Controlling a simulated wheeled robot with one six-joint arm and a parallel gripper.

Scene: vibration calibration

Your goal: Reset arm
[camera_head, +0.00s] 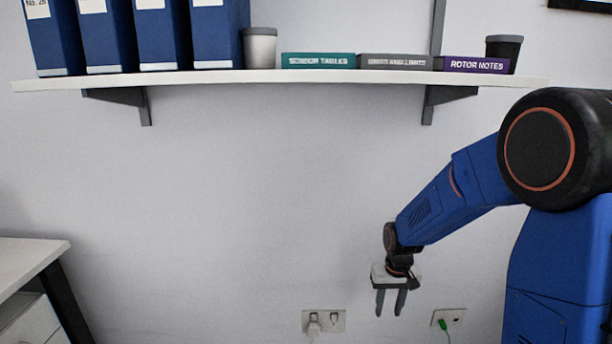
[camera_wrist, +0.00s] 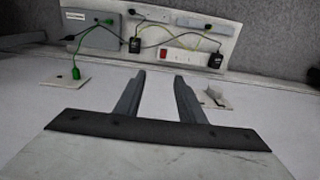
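My gripper (camera_head: 391,304) hangs pointing down at the end of my blue arm, in front of the wall at the lower right of the head view. Its two grey fingers are apart with nothing between them. In the wrist view my gripper (camera_wrist: 161,78) also shows two separated fingers and an empty gap. It touches nothing that I can see.
A white wall shelf (camera_head: 240,77) holds blue binders (camera_head: 160,35), cups and several flat boxes. A white desk (camera_head: 25,262) stands at the left. Wall sockets (camera_head: 324,321) sit low. The wrist view shows a board (camera_wrist: 225,40) with cables and adapters. The wall's middle is clear.

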